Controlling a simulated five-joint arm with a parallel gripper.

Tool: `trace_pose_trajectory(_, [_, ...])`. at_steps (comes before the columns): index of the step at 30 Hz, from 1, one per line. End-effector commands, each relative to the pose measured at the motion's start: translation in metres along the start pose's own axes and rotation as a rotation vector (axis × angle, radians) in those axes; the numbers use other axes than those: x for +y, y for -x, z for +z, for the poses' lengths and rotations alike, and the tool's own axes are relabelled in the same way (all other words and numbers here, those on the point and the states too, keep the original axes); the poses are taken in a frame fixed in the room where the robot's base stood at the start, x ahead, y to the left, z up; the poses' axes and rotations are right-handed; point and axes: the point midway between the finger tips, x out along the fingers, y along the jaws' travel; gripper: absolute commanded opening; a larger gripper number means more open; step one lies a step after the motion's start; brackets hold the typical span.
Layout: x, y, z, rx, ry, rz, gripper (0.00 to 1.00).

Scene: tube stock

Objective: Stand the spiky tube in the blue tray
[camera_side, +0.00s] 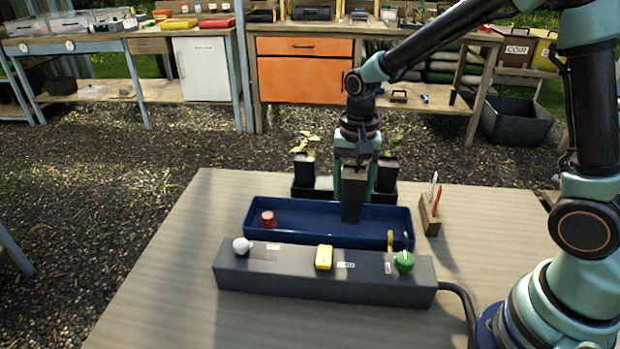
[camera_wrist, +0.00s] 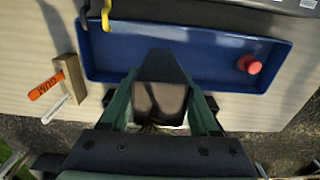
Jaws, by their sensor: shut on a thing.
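The blue tray (camera_side: 300,215) lies behind the dark box and also shows in the wrist view (camera_wrist: 215,68). My gripper (camera_side: 354,172) is shut on a dark tapered tube (camera_side: 352,205), which hangs about upright over the tray's right half. In the wrist view the tube (camera_wrist: 160,98) sits between my green fingers. Its plant is mostly hidden, so I cannot tell if it is spiky. I cannot tell whether its foot touches the tray floor. A leafy tube (camera_side: 304,166) and another planted tube (camera_side: 388,172) stand in a black rack (camera_side: 325,196) behind the tray.
A red knob-like thing (camera_side: 268,219) is in the tray's left end. A yellow hook-like piece (camera_side: 390,240) is at its front right. The dark box (camera_side: 290,275) with knobs runs along its front. A wooden block (camera_side: 430,218) with labels stands right. Bare table lies left.

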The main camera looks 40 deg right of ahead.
Motion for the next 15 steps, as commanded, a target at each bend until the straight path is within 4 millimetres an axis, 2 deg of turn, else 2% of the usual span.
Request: trace_pose_trajectory(15, [0.000, -0.024, 0.000, -0.001, 0.000, 0.002, 0.00])
